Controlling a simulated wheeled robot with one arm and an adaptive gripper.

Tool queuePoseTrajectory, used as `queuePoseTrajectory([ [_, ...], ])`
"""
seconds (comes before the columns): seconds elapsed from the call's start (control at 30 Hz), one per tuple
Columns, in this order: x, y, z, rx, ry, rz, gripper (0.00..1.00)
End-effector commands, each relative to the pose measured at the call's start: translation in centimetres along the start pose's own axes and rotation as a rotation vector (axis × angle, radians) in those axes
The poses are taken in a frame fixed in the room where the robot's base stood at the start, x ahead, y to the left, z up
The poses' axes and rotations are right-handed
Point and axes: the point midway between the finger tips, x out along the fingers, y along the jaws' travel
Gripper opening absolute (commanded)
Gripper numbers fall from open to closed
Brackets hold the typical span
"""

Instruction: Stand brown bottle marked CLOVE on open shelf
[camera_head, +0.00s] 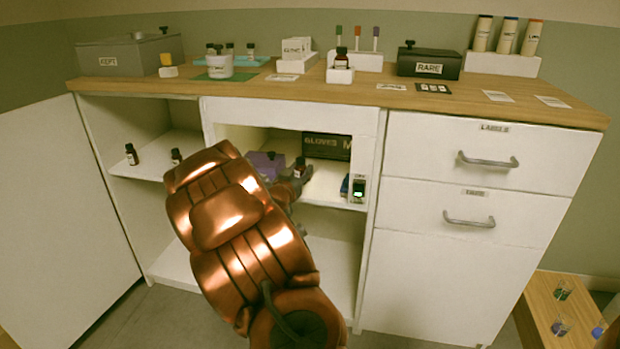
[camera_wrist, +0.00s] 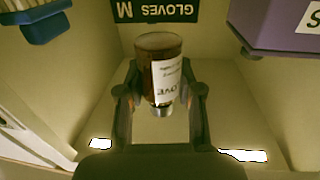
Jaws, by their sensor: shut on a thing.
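In the wrist view, which is upside down, the bottle looks about upright. In the head view the bottle (camera_head: 299,167) and my gripper (camera_head: 298,180) are inside the lit middle compartment, above its shelf (camera_head: 328,188). Whether the bottle touches the shelf is unclear. The left compartment has an open-fronted shelf (camera_head: 150,168) with two brown bottles, one (camera_head: 131,154) at left, one (camera_head: 176,156) nearer my arm.
A white front panel (camera_head: 290,112) hangs over the compartment. My arm hides part of the left shelf.

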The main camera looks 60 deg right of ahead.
Motion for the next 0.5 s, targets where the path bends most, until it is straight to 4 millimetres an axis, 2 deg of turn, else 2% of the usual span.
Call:
queuePoseTrajectory([
  [0.23, 3.8, 0.8, 0.4, 0.002, 0.003, 0.003, 0.00],
  [0.5, 5.3, 1.0, 0.6, -0.001, 0.001, 0.001, 0.00],
])
